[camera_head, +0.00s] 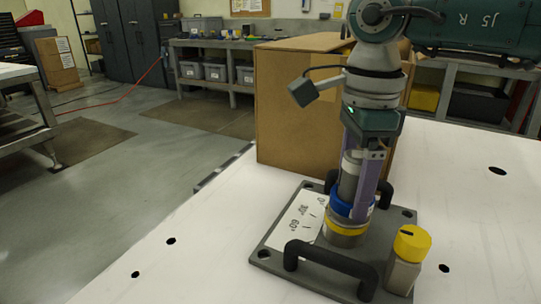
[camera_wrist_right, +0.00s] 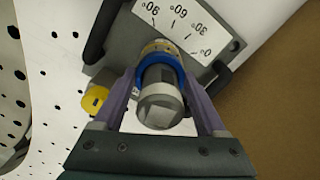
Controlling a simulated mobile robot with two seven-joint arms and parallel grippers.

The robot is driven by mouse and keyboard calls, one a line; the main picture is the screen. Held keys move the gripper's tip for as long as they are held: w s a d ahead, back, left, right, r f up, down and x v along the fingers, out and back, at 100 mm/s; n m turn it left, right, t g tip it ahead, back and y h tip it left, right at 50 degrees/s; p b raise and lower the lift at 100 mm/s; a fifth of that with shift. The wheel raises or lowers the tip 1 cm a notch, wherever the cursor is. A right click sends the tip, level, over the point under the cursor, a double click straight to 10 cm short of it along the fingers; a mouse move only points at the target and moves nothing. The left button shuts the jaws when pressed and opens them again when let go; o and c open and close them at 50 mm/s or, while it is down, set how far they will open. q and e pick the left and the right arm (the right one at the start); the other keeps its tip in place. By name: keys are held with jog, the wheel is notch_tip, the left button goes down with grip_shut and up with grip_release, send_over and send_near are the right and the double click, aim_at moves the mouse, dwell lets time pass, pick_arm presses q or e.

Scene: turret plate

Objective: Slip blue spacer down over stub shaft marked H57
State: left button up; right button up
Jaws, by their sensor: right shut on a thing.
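The blue spacer (camera_head: 354,207) is a ring around the grey stub shaft (camera_head: 348,181), low on it and just above a yellow band (camera_head: 346,231). The wrist view also shows the blue spacer (camera_wrist_right: 149,62) around the shaft (camera_wrist_right: 160,102), whose faceted end faces the camera. My right gripper (camera_head: 362,208) points down with purple fingers either side of the shaft, shut on the spacer. In the wrist view my right gripper (camera_wrist_right: 161,74) has its fingertips at the ring's sides. The H57 mark is not readable. My left gripper is out of view.
The grey turret plate (camera_head: 272,251) has two black handles (camera_head: 330,262) and a white angle scale (camera_head: 297,222). A yellow-capped block (camera_head: 410,245) stands at its right corner. A large brown box (camera_head: 296,112) stands behind. The white table (camera_head: 215,240) has holes and free room left.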

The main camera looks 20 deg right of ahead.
jog(key=o, duration=1.3)
notch_tip(320, 180, up, 10)
jog(key=shift+b, duration=0.65)
